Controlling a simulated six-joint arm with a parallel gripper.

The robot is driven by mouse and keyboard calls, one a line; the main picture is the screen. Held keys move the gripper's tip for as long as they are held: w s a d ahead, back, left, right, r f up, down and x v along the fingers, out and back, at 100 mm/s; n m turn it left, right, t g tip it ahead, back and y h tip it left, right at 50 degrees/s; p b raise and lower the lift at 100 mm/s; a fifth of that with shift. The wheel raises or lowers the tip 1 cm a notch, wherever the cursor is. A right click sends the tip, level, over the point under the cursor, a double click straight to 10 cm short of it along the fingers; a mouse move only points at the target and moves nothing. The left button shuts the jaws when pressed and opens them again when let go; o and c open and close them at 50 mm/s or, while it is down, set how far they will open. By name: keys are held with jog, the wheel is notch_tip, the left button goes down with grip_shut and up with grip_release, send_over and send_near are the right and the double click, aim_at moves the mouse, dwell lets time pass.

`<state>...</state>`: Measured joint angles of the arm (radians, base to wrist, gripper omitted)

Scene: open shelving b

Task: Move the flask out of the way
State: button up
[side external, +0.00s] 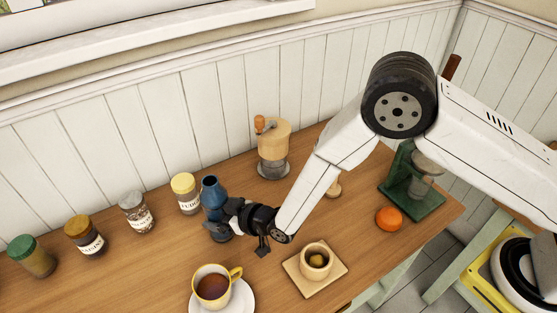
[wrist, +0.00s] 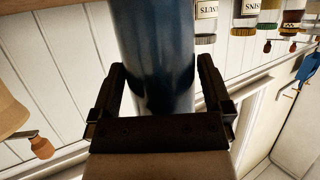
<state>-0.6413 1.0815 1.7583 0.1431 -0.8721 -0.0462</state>
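The blue flask (side external: 211,190) stands upright near the back middle of the wooden table in the side view, between the jars and the cup. My gripper (side external: 226,217) reaches it from the right, low on its body. In the wrist view the flask (wrist: 158,50) fills the space between the two dark fingers of my gripper (wrist: 160,75), one finger on each side. The fingers lie very close to its sides, but I cannot tell whether they press on it. The flask's lower part is partly hidden by my gripper in the side view.
A yellow-lidded jar (side external: 186,193) is close left of the flask, with several jars further left. A wooden grinder (side external: 273,147) stands behind right. A coffee cup (side external: 213,287) and a small pot (side external: 316,262) are in front; an orange (side external: 389,219) lies right.

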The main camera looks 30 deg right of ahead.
jog(key=shift+r, duration=0.1)
jog(key=v, duration=1.2)
dwell(0.4)
jog(key=shift+d, duration=0.1)
dwell(0.4)
jog(key=d+r+m+g+h, duration=0.2)
jog(key=d+r, duration=0.1)
jog(key=d, duration=0.5)
jog(key=d+r+m+g+h, duration=0.1)
jog(key=d+r+g+h, duration=0.1)
jog(key=d, duration=0.6)
jog(key=s+d+r+m+g+h, duration=0.1)
jog(key=s+d+r+g, duration=0.1)
jog(key=s+d, duration=0.3)
jog(key=s+d+r+m+g+h, duration=0.1)
jog(key=s+d+m+g, duration=0.1)
jog(key=s+d, duration=0.3)
jog(key=shift+s+d+r+g+h, duration=0.15)
jog(key=shift+d+r+g+h, duration=0.25)
jog(key=shift+d, duration=0.5)
